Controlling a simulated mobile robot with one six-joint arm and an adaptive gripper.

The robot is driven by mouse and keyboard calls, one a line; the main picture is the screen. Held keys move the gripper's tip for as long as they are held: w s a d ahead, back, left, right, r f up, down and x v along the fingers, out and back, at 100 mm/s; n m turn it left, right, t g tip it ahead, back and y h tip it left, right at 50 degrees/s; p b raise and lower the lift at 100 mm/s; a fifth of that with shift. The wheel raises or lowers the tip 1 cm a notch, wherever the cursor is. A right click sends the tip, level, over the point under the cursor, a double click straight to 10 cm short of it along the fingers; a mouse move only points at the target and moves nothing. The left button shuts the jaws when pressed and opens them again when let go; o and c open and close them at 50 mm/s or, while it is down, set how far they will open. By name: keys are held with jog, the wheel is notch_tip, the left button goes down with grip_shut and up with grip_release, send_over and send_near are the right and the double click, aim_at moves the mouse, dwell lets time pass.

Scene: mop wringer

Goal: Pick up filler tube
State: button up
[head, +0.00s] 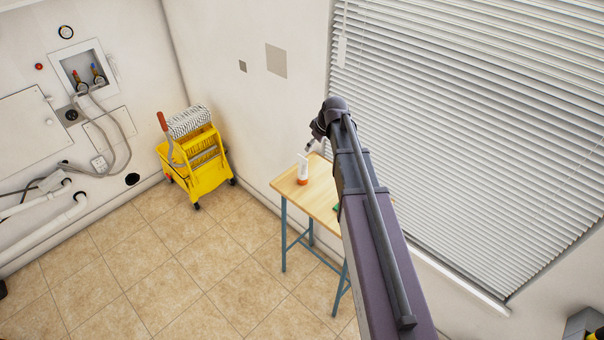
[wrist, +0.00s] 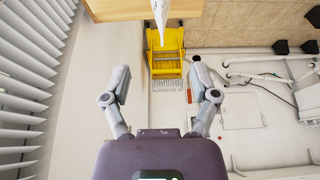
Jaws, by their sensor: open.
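The filler tube (head: 303,170) is white with an orange cap and stands upright, cap down, on a small wooden table. In the wrist view, the tube's white, narrowing end (wrist: 172,18) points down from the top edge of the picture, and the rest is cut off. My gripper (wrist: 160,70) is open and empty, with its two fingers spread wide. The tube shows beyond the fingertips and not between them. In the head view my gripper (head: 310,147) is close to the tube, slightly above and right of it; its fingers are partly hidden by my arm.
The wooden table (head: 323,201) has blue legs and stands against the wall by the window blinds (head: 470,120). A small green thing lies on it, mostly behind my arm. A yellow mop bucket (head: 205,178) with a wringer stands left. The tiled floor between is clear.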

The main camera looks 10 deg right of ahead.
aim_at(303, 163)
jog(key=shift+f, duration=0.1)
jog(key=b+x, duration=0.8)
jog(key=shift+f, duration=0.25)
dwell(0.4)
jog(key=shift+f, duration=0.1)
jog(key=shift+b+x, duration=2.4)
jog(key=shift+x, duration=0.1)
grip_shut()
